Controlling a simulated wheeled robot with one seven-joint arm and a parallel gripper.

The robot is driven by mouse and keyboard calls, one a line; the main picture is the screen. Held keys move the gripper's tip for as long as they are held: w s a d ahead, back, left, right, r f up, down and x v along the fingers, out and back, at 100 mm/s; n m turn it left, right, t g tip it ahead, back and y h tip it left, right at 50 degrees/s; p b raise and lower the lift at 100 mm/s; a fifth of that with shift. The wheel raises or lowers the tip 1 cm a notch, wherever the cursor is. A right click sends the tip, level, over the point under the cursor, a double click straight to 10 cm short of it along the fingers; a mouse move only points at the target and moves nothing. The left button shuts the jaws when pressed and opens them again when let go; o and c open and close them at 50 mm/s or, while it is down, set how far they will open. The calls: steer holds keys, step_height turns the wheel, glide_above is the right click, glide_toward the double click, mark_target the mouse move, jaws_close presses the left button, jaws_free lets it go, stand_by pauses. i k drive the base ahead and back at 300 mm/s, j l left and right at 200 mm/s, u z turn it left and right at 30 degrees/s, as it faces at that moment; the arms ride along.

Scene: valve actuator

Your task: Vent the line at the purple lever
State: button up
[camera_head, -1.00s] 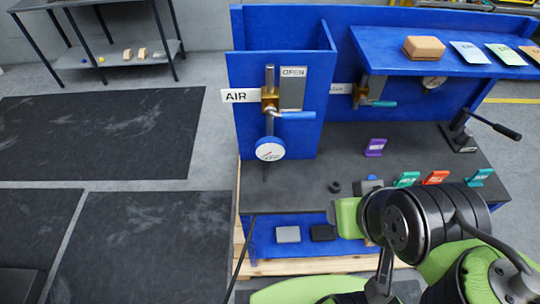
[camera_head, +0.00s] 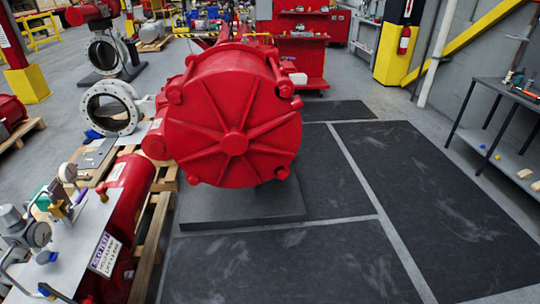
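A small purple piece (camera_head: 80,196), which looks like a lever handle, shows at the lower left on a grey fitting plate (camera_head: 92,218). The lever's exact position is too small to tell. My gripper and arm are not in view.
A large red ribbed cylinder end (camera_head: 232,143) stands on a dark base (camera_head: 240,205) in the middle. A wooden pallet (camera_head: 152,235) lies beside the plate. Dark floor mats (camera_head: 420,190) leave free room at right, before a shelf table (camera_head: 500,110).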

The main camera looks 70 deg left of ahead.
mark_target(69, 208)
steer(key=u, duration=3.75)
